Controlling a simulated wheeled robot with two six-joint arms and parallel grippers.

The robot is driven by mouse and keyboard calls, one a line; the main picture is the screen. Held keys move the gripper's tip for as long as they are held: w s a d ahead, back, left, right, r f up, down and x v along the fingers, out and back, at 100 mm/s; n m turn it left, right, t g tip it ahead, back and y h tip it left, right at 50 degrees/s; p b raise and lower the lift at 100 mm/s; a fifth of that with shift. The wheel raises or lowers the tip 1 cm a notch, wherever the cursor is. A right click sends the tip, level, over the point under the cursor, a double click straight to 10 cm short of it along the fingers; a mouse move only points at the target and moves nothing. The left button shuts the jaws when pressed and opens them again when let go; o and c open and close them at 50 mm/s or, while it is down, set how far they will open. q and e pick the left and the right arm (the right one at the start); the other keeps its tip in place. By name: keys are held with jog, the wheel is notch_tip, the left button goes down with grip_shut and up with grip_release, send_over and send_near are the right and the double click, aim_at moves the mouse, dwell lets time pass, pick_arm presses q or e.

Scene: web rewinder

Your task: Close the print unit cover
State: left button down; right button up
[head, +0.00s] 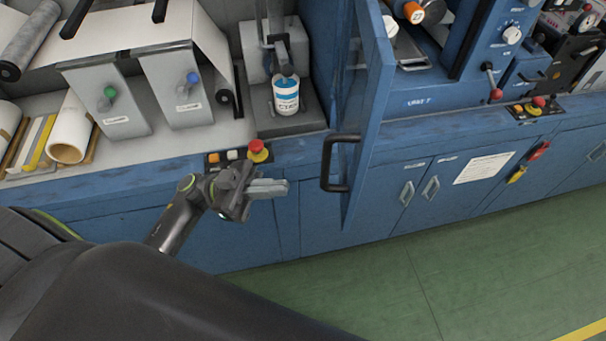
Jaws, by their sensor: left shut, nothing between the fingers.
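The print unit cover (371,105) is a blue hinged panel that stands swung open, seen nearly edge-on and jutting out from the machine front. Its black bar handle (329,165) is on the panel's left side in the picture. My left gripper (284,188) is shut and empty, in front of the blue cabinet. Its fingertips point right toward the handle, with a gap between them and it. The opening behind the cover is partly hidden by the panel. My right gripper is out of view.
A red emergency button (257,150) sits on the ledge just above my left gripper. A white and blue can (286,95) stands behind it. Right of the cover are the print unit (480,75) and cabinet doors with handles (430,188). Green floor (480,270) is clear.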

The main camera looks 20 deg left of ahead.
aim_at(321, 185)
pick_arm(q)
jog(key=p+x, duration=0.2)
jog(key=x, duration=0.4)
dwell(0.4)
